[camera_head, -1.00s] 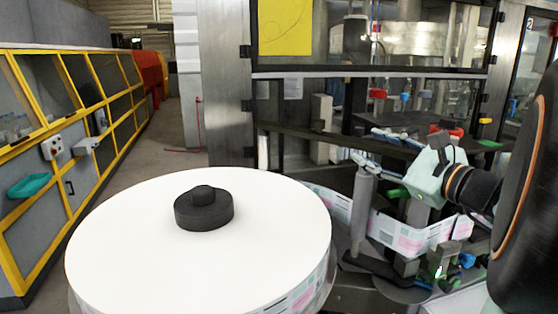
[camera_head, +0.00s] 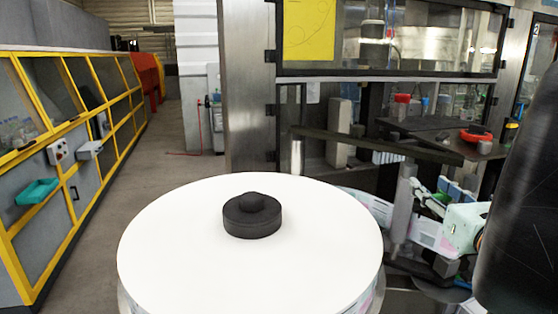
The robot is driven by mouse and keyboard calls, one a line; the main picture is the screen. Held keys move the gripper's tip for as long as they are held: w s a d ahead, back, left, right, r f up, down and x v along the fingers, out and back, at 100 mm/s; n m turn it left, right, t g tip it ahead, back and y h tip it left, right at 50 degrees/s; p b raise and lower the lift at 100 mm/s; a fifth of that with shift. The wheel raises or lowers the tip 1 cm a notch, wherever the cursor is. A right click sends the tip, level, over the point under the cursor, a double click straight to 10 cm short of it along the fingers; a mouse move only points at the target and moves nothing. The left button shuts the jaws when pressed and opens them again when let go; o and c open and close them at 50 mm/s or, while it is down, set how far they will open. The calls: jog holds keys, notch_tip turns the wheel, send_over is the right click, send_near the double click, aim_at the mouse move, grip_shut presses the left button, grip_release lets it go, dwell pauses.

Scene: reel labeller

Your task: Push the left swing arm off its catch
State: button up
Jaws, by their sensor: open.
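The labeller's left swing arm cannot be picked out with certainty. An upright grey roller post (camera_head: 402,205) stands behind the right side of the reel, with the printed label web (camera_head: 428,235) running past it. My gripper (camera_head: 447,230) appears as a pale mint housing low at the right, close to the right of this post and web. Its fingers are small and hard to separate from the machine parts; I cannot tell whether it touches anything. My black arm link covers the right edge and hides part of the gripper and machine.
A large white label reel (camera_head: 165,235) with a black hub (camera_head: 251,216) fills the front middle. A dark horizontal beam (camera_head: 375,143) crosses above the rollers. A steel cabinet column (camera_head: 248,90) stands behind. Yellow-framed machinery (camera_head: 75,130) lines the left, with open floor (camera_head: 165,155) between.

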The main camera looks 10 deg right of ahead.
aim_at(413, 172)
jog(key=w, duration=0.3)
jog(key=w+d, duration=0.1)
jog(key=w, duration=0.3)
jog(key=w+d, duration=0.1)
jog(key=w, duration=0.2)
jog(key=shift+w+f+b, duration=0.15)
jog(key=shift+w+b, duration=0.1)
jog(key=shift+b, duration=0.1)
grip_shut()
